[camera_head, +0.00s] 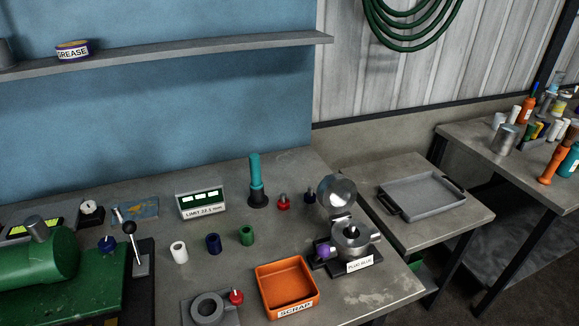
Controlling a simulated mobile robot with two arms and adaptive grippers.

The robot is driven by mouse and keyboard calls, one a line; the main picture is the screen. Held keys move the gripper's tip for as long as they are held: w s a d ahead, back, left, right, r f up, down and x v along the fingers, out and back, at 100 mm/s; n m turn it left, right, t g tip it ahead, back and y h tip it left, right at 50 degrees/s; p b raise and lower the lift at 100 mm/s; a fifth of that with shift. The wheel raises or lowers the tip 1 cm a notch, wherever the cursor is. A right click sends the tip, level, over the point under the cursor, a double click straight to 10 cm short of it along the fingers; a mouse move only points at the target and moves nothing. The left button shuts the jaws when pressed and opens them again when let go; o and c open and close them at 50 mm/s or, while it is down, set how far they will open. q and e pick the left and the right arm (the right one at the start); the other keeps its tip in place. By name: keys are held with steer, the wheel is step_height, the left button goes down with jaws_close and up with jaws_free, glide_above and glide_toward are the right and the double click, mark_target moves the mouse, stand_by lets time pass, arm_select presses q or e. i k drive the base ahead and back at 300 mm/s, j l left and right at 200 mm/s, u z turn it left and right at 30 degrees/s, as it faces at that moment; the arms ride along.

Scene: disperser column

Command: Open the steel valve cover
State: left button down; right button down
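The steel valve (352,240) is a small round metal body on a dark base near the bench's front right corner. A label (360,263) on its base has small text that I cannot read surely. A shiny round steel cover (338,190) stands up behind the body, tilted back. The top of the body is exposed, with a dark knob-like part at its middle. A purple piece (322,250) sits at the body's left side. Neither of my grippers shows in the view.
An orange SCRAP bin (262,284) stands left of the valve. A grey tray (424,195) lies on a lower table to the right, across a gap.

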mark_target(335, 193)
steer(key=i+l+u, duration=0.15)
steer(key=l+u, duration=0.65)
steer(key=u, duration=0.15)
steer(key=l+u, duration=0.5)
